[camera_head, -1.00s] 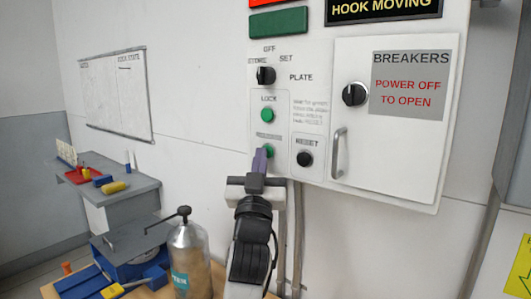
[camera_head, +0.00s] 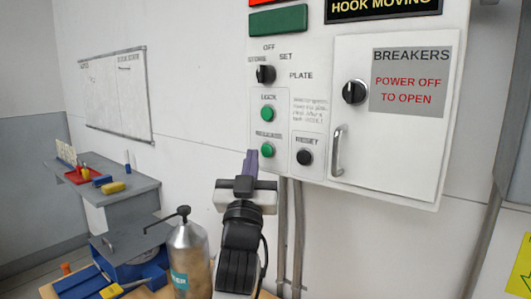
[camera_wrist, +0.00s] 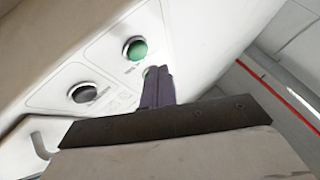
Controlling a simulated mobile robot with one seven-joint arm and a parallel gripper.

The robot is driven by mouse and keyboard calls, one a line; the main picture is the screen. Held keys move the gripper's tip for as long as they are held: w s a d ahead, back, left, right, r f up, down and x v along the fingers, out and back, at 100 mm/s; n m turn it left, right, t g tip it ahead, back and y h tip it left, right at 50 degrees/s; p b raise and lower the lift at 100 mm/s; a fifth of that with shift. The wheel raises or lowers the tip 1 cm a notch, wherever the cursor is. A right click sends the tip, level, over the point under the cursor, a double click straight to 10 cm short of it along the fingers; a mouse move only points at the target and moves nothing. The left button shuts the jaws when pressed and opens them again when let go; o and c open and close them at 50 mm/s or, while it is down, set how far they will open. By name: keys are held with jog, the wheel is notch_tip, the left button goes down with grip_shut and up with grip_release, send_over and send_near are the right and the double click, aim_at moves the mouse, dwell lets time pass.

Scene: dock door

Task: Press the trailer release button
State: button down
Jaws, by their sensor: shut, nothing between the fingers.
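The green release button (camera_head: 267,150) is on the white control box, with its label above it and the green lock button (camera_head: 267,113) higher up. My gripper (camera_head: 251,158) is shut and empty, its purple fingers pointing up. Its tips are just left of and slightly below the release button in the head view, with a small gap in the picture; I cannot tell the depth. In the wrist view the fingers (camera_wrist: 158,86) stand beside a green button (camera_wrist: 136,49), which looks like the release button. They partly hide another round part behind them.
A black reset button (camera_head: 304,157) is right of the release button. A selector knob (camera_head: 266,74) is above. The breaker door has a handle (camera_head: 338,150). Conduits run down below the box. A metal bottle (camera_head: 190,258) stands left of my arm.

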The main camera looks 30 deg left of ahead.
jog(key=s, duration=0.3)
jog(key=shift+s+a+b, duration=0.25)
jog(key=shift+s+b, duration=0.05)
jog(key=shift+s, duration=0.05)
jog(key=shift+s+f, duration=0.1)
dwell(0.3)
